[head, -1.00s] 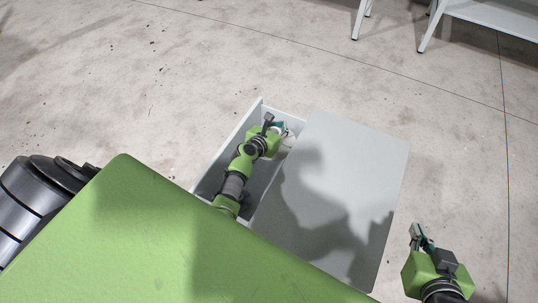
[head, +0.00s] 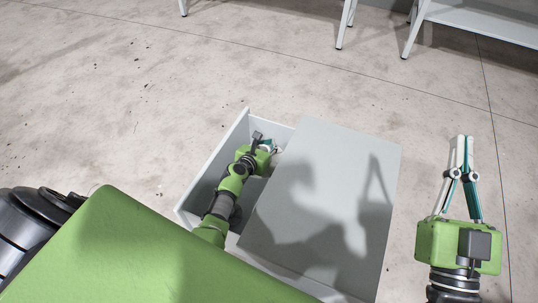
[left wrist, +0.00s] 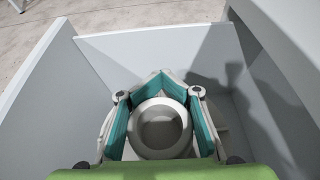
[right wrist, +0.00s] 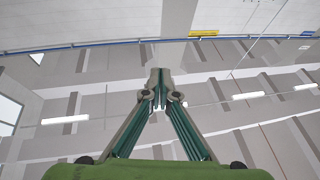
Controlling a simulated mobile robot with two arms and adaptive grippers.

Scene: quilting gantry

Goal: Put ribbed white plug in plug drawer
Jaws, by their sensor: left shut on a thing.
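The ribbed white plug (left wrist: 160,128) is a round white piece with a hollow middle, seen from above in the left wrist view. My left gripper (left wrist: 160,82) is shut on it, with teal fingers around both sides. In the head view the left gripper (head: 268,147) is inside the open plug drawer (head: 241,125), near its far end. I cannot tell whether the plug touches the drawer floor. My right gripper (head: 460,142) is held up at the right with its fingertips together, and looks empty. It also shows shut in the right wrist view (right wrist: 160,78).
The grey cabinet top (head: 330,185) is bare and lies just right of the drawer. Grey drawer walls (left wrist: 95,75) stand close on both sides of the left gripper. A white table (head: 480,15) stands far back right. The concrete floor around is clear.

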